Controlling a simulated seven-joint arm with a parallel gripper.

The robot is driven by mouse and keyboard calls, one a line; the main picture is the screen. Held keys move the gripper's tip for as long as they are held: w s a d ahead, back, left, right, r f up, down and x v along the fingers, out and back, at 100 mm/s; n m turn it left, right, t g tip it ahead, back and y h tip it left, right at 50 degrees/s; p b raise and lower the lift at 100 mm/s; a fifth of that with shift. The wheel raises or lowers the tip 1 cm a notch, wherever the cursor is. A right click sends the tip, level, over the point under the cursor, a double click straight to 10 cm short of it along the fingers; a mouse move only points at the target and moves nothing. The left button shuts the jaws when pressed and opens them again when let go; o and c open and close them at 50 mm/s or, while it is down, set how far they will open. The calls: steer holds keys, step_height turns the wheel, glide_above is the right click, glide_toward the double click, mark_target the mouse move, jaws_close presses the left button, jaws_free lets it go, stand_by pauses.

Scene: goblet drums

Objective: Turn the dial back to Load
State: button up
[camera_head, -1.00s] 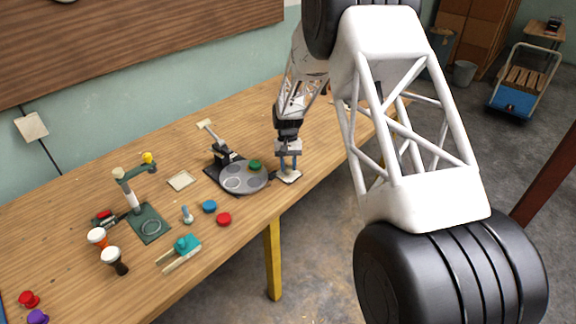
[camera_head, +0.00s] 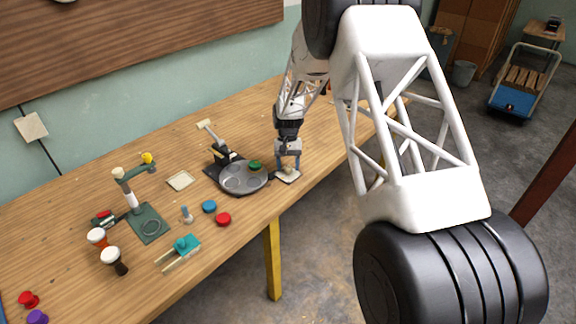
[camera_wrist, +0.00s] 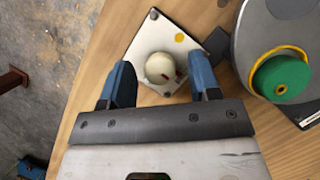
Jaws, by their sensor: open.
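The dial is a round cream knob (camera_wrist: 160,68) with a red mark, on a white square plate (camera_wrist: 187,44) with a yellow dot. In the wrist view the knob lies between and slightly beyond the blue fingertips of my gripper (camera_wrist: 160,80). The jaws are open, with a gap on each side of the knob. In the head view my gripper (camera_head: 288,165) points down over the plate (camera_head: 287,178), and the knob is mostly hidden there. Any lettering on the plate is too small to read.
A grey turntable (camera_head: 240,180) carrying a green disc (camera_head: 254,165) stands just left of the plate. A blue disc (camera_head: 209,206), a red disc (camera_head: 223,219), a teal tool (camera_head: 186,244) and small goblet drums (camera_head: 112,259) lie farther left. The table's front edge is close to the plate.

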steer(key=v, duration=0.7)
steer(key=shift+r, duration=0.4)
steer(key=shift+w, duration=0.1)
steer(key=s+d+r+t, duration=0.2)
steer(key=s+d+r, duration=0.3)
steer(key=s+r, duration=0.65)
steer(key=s+d+r+t, duration=0.2)
steer(key=s+d+r, duration=0.2)
steer(key=s+r, duration=0.75)
steer(key=s+d+t, duration=0.1)
steer(key=s+d, duration=0.1)
steer(key=s, duration=1.2)
steer(key=s+d+t, duration=0.2)
steer(key=s+d, duration=0.1)
steer(key=s, duration=1.2)
steer(key=shift+s+r, duration=0.25)
steer(key=shift+r, duration=0.1)
